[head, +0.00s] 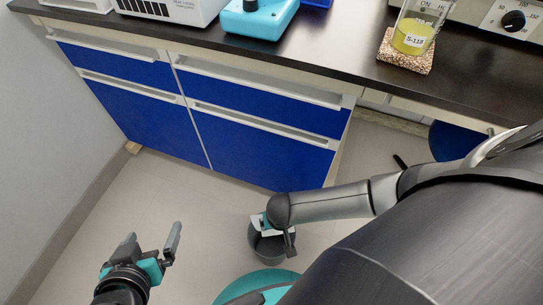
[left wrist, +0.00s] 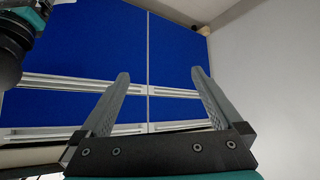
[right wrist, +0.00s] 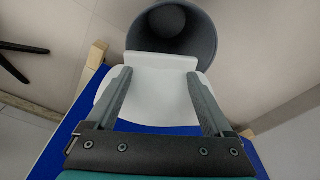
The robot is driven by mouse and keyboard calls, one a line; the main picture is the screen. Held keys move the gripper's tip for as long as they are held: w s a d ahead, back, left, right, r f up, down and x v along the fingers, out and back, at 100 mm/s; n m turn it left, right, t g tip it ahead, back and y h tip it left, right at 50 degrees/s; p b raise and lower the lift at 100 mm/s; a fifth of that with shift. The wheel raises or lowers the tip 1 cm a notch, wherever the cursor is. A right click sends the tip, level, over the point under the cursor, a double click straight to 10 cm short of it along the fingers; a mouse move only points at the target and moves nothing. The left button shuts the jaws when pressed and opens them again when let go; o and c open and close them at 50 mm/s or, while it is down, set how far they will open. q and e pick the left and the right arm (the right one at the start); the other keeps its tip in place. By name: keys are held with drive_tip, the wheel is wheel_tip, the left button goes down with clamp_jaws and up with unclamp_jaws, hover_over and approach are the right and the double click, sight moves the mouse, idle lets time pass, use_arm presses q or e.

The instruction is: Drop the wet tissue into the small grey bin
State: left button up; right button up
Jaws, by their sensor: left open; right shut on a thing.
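The wet tissue (right wrist: 155,95) is a white flat piece between the fingers of my right gripper (right wrist: 158,74) in the right wrist view. The gripper is shut on it. The small grey bin (right wrist: 180,22) is an open round bin just beyond the tissue's far edge, and its inside looks empty. In the head view the bin (head: 266,247) stands on the floor, with my right gripper (head: 287,238) over it and hiding part of its opening. My left gripper (head: 153,240) is open and empty at the lower left, and its spread fingers show in the left wrist view (left wrist: 158,80).
Blue cabinets (head: 255,145) stand under a dark worktop (head: 340,50) behind the bin. On the worktop are a beaker of yellow liquid (head: 412,38) on a cork mat and several devices. A grey wall (head: 35,130) is at the left. Floor between the grippers is clear.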

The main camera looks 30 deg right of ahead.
drive_tip(key=o, duration=1)
drive_tip(key=shift+o, duration=0.2)
drive_tip(key=shift+r+p, duration=0.4)
drive_tip(key=shift+r, duration=0.05)
use_arm(q)
drive_tip(key=s+a+g+y+p, duration=0.2)
drive_tip(key=s+a+g, duration=0.2)
use_arm(e)
drive_tip(key=shift+s+a+r, duration=0.1)
drive_tip(key=shift+s+r, duration=0.1)
drive_tip(key=shift+r, duration=0.95)
use_arm(q)
drive_tip(key=s+a+f+g+p, duration=0.1)
drive_tip(key=s+f+p, duration=0.1)
drive_tip(key=f+p, duration=0.2)
drive_tip(key=s+a+f+g+p, duration=0.1)
drive_tip(key=s+f+p, duration=0.2)
drive_tip(key=f, duration=0.8)
drive_tip(key=shift+a+f+g+y+p, duration=0.3)
drive_tip(key=shift+y+p, duration=0.1)
drive_tip(key=shift+p, duration=0.05)
use_arm(e)
wheel_tip(320, 180, up, 12)
drive_tip(key=s, duration=0.1)
drive_tip(key=shift+s+a, duration=0.3)
drive_tip(key=shift+s, duration=0.05)
